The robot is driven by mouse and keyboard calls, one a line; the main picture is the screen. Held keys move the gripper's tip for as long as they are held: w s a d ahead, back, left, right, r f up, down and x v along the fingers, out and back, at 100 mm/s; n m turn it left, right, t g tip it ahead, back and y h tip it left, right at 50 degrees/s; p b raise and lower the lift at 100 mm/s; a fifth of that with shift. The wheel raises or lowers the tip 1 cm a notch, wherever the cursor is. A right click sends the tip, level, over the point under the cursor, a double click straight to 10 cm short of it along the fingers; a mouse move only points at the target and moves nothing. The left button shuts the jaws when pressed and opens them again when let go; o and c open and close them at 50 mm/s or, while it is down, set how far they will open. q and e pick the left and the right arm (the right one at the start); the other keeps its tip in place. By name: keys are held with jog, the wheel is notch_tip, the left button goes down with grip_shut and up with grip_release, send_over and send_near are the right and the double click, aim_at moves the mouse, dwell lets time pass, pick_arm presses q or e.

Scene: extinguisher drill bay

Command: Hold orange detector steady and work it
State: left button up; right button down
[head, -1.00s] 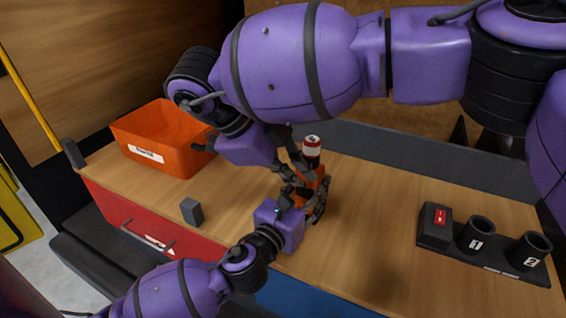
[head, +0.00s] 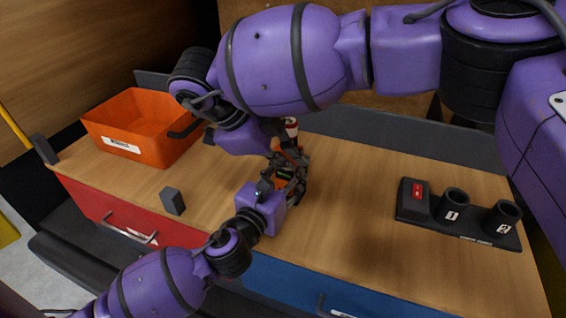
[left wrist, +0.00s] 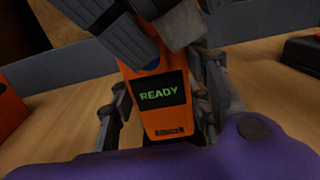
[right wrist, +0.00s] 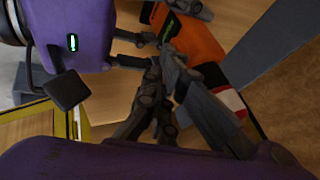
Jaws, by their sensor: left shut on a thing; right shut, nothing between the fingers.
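The orange detector (left wrist: 168,118) is upright in the left wrist view, with a dark screen (left wrist: 160,95) reading READY in green. My left gripper (left wrist: 166,102) is shut on it, one finger on each side. In the head view the detector is largely hidden by both grippers; its red-and-white banded top (head: 291,127) shows above them. My right gripper (right wrist: 163,66) is shut and empty, close beside the detector (right wrist: 195,48) in the right wrist view. Its dark fingers (left wrist: 120,32) cover the detector's upper part in the left wrist view. I cannot tell whether they touch it.
An orange bin (head: 122,145) stands at the bench's left. A small dark block (head: 173,202) is near the front edge. A black holder (head: 428,215) with a red label and two cups marked 1 and 2 is at right. Red (head: 90,203) and blue drawers (head: 275,280) are below. The middle-right bench is clear.

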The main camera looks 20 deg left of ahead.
jog(key=shift+f, duration=0.1)
jog(key=v, duration=1)
pick_arm(q)
jog(key=o, duration=1.6)
